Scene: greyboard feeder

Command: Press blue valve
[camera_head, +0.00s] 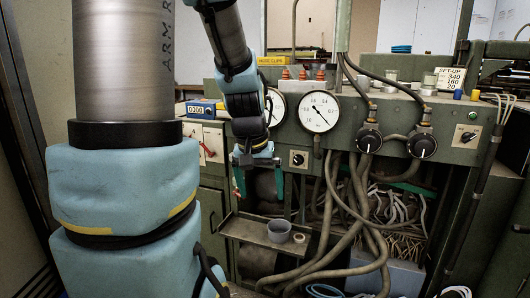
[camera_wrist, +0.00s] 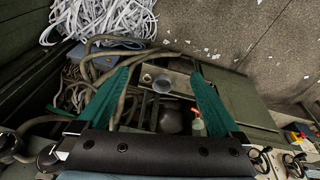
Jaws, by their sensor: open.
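A small blue cap (camera_head: 475,95) stands beside a yellow cap on top of the cabinet at the right; I cannot tell for sure that it is the blue valve. My gripper (camera_head: 259,186) hangs in front of the cabinet, below the left gauge and well to the left of the blue cap. Its two green fingers are apart, with nothing between them. In the wrist view the open fingers (camera_wrist: 161,75) point down toward the low shelf. The blue cap cannot be made out in that view.
A green machine cabinet carries a round gauge (camera_head: 318,112) and black knobs (camera_head: 368,141). A grey cup (camera_head: 279,231) and a tape roll (camera_head: 299,238) stand on a low shelf (camera_head: 243,228). Thick hoses (camera_head: 338,225) hang at the middle. Shredded paper (camera_wrist: 105,18) lies on the floor.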

